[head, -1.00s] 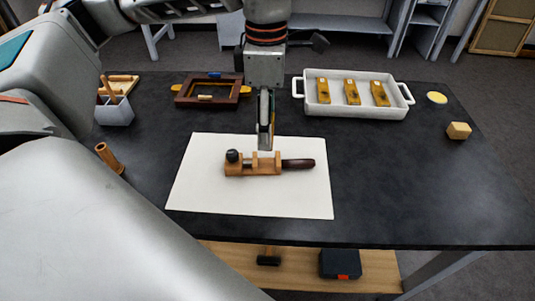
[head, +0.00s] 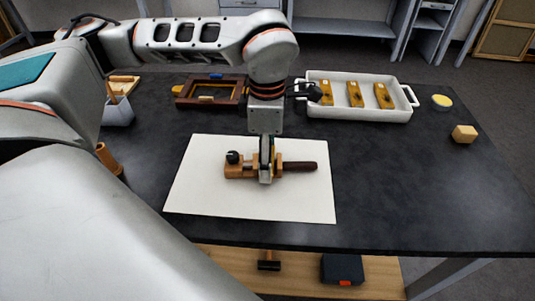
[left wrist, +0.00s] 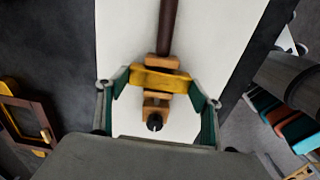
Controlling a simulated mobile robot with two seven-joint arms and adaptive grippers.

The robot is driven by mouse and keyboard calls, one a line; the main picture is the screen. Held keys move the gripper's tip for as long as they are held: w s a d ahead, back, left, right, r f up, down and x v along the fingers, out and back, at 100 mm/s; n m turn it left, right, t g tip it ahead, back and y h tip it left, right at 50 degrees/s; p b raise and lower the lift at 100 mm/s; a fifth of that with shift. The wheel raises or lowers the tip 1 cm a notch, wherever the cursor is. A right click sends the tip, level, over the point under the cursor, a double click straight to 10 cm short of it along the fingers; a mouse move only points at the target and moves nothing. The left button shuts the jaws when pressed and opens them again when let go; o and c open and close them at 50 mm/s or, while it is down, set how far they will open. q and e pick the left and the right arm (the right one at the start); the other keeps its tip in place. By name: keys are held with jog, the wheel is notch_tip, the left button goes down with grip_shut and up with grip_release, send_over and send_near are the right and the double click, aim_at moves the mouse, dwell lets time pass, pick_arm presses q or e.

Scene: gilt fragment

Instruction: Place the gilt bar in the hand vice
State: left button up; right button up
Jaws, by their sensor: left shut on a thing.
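The hand vice (head: 237,171) lies on a white sheet, its dark handle (head: 300,166) to the right and its black knob to the left. My left gripper (head: 266,178) is down over the vice, shut on the gilt bar. In the left wrist view, the gilt bar (left wrist: 160,80) spans crosswise between my green-padded fingertips. It lies across the vice between the two wooden jaws; the lower jaw (left wrist: 157,101) and knob show below it. I cannot tell whether the bar rests on the vice or hovers just above. My right gripper is not in view.
A white tray (head: 350,111) with three gilt pieces stands at the back right. A dark wooden frame (head: 186,96) lies at the back left, near a grey holder (head: 117,111). A yellow-topped tin (head: 442,102) and a tan block (head: 464,134) sit at right. The table's front right is clear.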

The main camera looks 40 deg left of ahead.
pick_arm(q)
jog(key=shift+f, duration=0.1)
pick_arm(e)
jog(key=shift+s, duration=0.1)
pick_arm(q)
jog(key=o, duration=1)
jog(key=shift+f, duration=0.1)
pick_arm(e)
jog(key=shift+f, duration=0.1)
pick_arm(q)
notch_tip(320, 180, up, 12)
jog(key=p, duration=0.1)
jog(key=shift+r+p, duration=0.2)
jog(key=shift+p, duration=0.15)
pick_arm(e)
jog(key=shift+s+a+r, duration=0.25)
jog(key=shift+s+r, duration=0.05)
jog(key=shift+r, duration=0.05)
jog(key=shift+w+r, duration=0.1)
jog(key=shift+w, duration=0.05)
